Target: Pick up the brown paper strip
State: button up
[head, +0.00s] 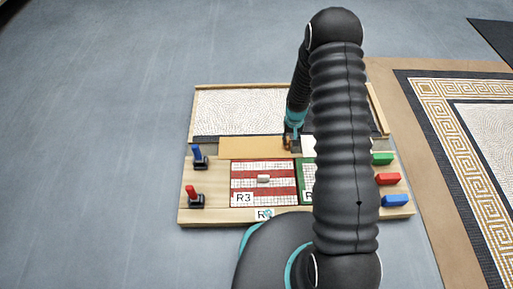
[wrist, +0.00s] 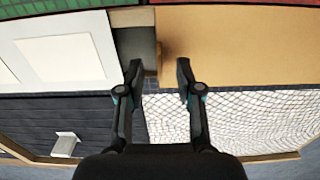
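The brown paper strip (head: 250,148) is a flat tan rectangle lying across the middle of the board in the head view. In the wrist view it fills the upper right (wrist: 240,45), its left edge running between my fingers. My gripper (wrist: 159,75) is open, with a clear gap between the fingertips. One fingertip is over the strip and the other is over the grey area beside its edge. In the head view my gripper (head: 291,143) is at the strip's right end, partly hidden by my arm. Contact with the strip cannot be told.
The wooden board (head: 220,219) carries a red-striped panel (head: 263,194) and a white patterned panel (head: 240,112). Blue (head: 197,154) and red (head: 192,194) upright pieces stand at left. Green (head: 382,159), red (head: 389,179) and blue (head: 396,200) blocks lie at right.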

notch_tip(320, 180, down, 3)
jog(key=shift+r, duration=0.2)
grip_shut()
jog(key=shift+r, duration=0.15)
